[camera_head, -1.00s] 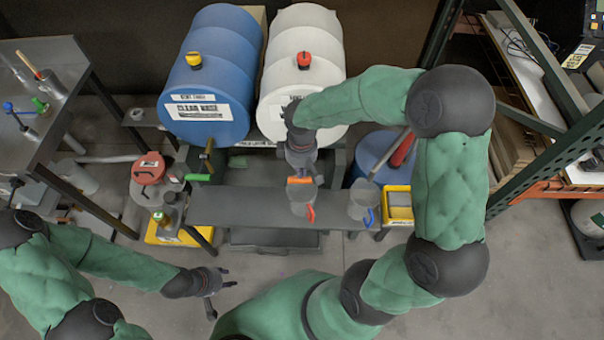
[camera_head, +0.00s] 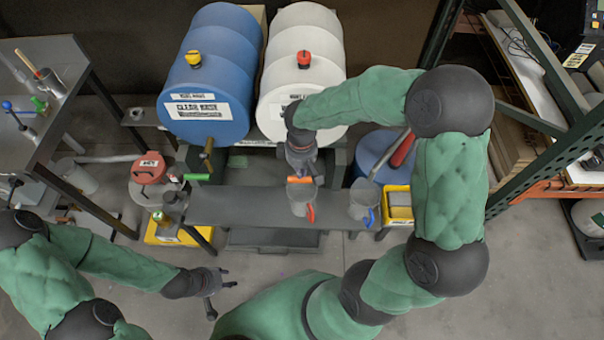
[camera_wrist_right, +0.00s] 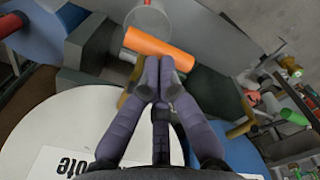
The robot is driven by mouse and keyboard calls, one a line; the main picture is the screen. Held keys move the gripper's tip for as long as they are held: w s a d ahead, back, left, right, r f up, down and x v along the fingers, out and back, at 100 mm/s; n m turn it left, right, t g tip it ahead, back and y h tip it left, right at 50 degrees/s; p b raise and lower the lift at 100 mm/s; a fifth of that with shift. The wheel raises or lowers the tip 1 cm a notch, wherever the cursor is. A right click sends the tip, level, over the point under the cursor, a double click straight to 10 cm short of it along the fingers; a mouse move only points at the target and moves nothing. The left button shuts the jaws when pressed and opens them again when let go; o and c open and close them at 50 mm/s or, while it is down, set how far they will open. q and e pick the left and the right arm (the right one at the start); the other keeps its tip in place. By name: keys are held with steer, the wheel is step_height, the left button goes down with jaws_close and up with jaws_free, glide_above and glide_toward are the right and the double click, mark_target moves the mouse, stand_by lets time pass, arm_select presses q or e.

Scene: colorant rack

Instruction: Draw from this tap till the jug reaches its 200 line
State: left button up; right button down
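The white drum (camera_head: 300,40) lies at the back centre. Its tap's orange handle (camera_wrist_right: 160,47) crosses just beyond my right fingertips in the wrist view. My right gripper (camera_wrist_right: 158,85) has its fingers together, close against the handle; I cannot tell if they touch. In the head view my right gripper (camera_head: 302,165) hangs in front of the drum. A clear jug with an orange-red grip (camera_head: 310,213) stands on the bench below; its level and 200 line are unreadable. My left gripper (camera_head: 222,298) is open and empty at lower left, over the floor.
A blue drum (camera_head: 215,60) with a green-handled tap (camera_head: 197,177) lies to the left. A second jug with a blue grip (camera_head: 372,217) and a yellow bin (camera_head: 398,195) stand right of the first jug. A red-lidded can (camera_head: 148,170) stands at left. The bench's left stretch (camera_head: 235,205) is clear.

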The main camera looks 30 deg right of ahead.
steer(key=shift+f+b, duration=1.9)
steer(key=shift+f, duration=0.75)
steer(key=shift+r, duration=0.15)
stand_by(1.5)
steer(key=shift+r+p, duration=1.5)
steer(key=shift+r, duration=0.15)
step_height(320, 180, up, 5)
steer(key=p, duration=0.4)
stand_by(0.7)
step_height(320, 180, up, 4)
steer(key=p, duration=0.2)
step_height(320, 180, down, 7)
steer(key=b, duration=0.5)
steer(key=shift+r, duration=0.15)
